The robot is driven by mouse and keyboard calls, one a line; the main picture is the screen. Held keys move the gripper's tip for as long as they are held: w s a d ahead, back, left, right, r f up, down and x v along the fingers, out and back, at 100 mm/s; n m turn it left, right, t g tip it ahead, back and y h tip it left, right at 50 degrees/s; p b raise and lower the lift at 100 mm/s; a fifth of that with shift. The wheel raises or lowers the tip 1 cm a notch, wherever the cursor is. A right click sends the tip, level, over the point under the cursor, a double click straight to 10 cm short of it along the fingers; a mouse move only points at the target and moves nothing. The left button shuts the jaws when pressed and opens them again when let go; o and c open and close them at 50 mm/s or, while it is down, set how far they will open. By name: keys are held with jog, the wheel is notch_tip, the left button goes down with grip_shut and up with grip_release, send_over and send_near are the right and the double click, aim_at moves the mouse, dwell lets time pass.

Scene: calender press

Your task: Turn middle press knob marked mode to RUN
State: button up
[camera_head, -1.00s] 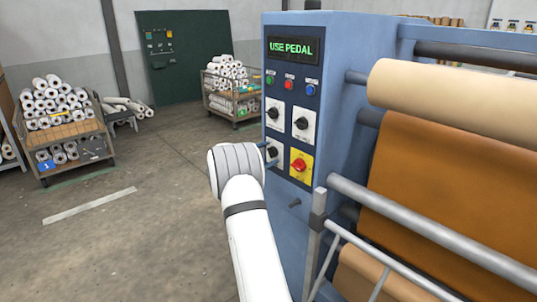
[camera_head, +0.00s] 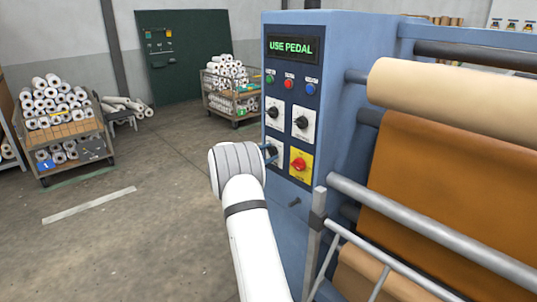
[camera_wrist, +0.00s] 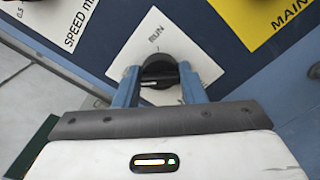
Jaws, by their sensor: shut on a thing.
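The black mode knob (camera_wrist: 160,72) sits on a white plate (camera_wrist: 205,68) with the word RUN near its upper edge in the wrist view. The blue fingers of my gripper (camera_wrist: 159,88) stand on either side of the knob and are shut on it. A white mark on the knob lies about crosswise, pointing toward the left finger, not at RUN. In the head view, my gripper (camera_head: 270,153) reaches the lower-left plate on the press panel, and my wrist hides part of that plate. The rest of the plate's lettering is hidden or unreadable.
A SPEED plate (camera_wrist: 75,22) and a yellow MAIN plate (camera_wrist: 265,20) flank the mode plate. The head view shows a red knob (camera_head: 298,164), two upper black knobs, and a display (camera_head: 291,48) reading USE PEDAL.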

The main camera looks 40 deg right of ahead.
jog(key=shift+f, duration=0.1)
jog(key=m+b, duration=0.1)
jog(key=b, duration=0.3)
jog(key=f+m+b, duration=0.1)
jog(key=m+b, duration=0.1)
jog(key=b, duration=0.1)
jog(key=shift+b, duration=0.35)
jog(key=m+b, duration=0.5)
jog(key=b, duration=0.5)
jog(key=shift+m, duration=0.3)
jog(key=m+b, duration=0.5)
jog(key=b, duration=0.3)
jog(key=m+b, duration=0.4)
jog(key=shift+r, duration=0.2)
jog(key=o, duration=1)
jog(key=shift+r, duration=0.15)
